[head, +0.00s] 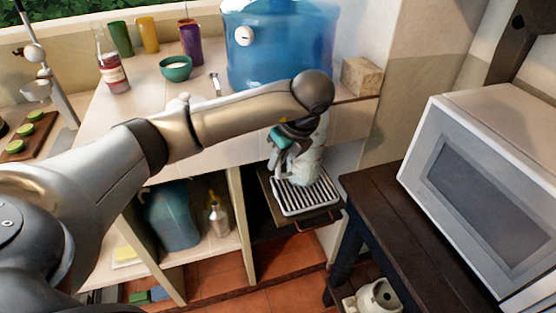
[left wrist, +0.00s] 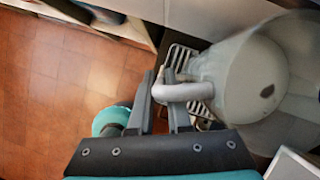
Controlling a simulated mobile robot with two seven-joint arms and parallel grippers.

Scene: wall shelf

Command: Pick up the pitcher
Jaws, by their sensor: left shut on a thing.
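The pitcher (head: 311,160) is pale and whitish, over the metal rack at the right end of the counter unit. In the left wrist view, the pitcher (left wrist: 243,78) shows its round body and open mouth at the right, with its handle reaching toward my gripper. My left gripper (head: 281,168) is shut on the handle; in the left wrist view its fingers (left wrist: 161,98) lie on either side of it. The arm and gripper hide part of the pitcher in the head view. I cannot tell whether its base touches the rack. My right gripper is not in view.
The slatted rack (head: 306,199) sits beside a dark wooden table (head: 395,190). A white microwave (head: 490,195) stands at the right. A big blue water container (head: 280,50), green bowl (head: 175,68) and bottle (head: 112,70) stand on the counter. A blue jug (head: 172,220) is below.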

